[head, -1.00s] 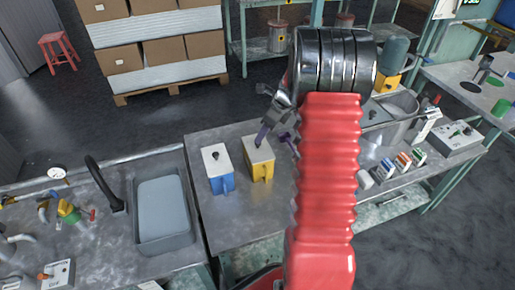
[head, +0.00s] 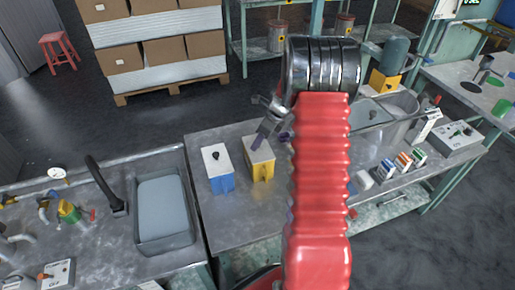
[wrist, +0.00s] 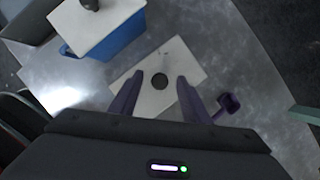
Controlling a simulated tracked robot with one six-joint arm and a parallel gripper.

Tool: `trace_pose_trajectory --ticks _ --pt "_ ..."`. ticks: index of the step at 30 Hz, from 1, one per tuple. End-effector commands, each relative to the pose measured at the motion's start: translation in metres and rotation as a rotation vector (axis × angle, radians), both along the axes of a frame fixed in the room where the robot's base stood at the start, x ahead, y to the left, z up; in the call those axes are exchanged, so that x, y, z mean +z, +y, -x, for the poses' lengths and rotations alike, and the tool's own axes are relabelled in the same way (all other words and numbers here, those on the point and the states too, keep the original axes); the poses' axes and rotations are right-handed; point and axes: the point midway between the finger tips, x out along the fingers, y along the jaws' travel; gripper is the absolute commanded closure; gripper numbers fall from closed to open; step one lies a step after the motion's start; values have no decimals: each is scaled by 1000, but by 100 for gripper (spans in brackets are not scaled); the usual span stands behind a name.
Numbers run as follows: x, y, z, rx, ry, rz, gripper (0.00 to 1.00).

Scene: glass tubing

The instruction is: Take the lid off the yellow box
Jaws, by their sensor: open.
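The yellow box (head: 262,172) stands on the metal table, with its white lid (head: 251,157) on top. My gripper (head: 257,147) is just above the lid in the head view. In the wrist view my gripper's (wrist: 159,78) two purple fingers are apart, one on each side of the knob, not touching it. I cannot tell how far down the fingertips reach. The yellow walls are hidden in the wrist view.
A blue box (head: 221,183) with a white lid and dark knob stands close by on the left. A small purple object (wrist: 228,106) lies right of the lid in the wrist view. A sink (head: 163,212) is further left. Small cartons (head: 403,162) stand to the right.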

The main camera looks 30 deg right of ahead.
Motion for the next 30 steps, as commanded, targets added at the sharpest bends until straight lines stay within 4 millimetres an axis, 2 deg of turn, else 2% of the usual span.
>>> trace_pose_trajectory --ticks 2,20,30 --pt "0 0 0 0 0 0 58" --pt "0 -1 0 -1 0 0 100" --pt "4 -1 0 -1 -2 1 100"
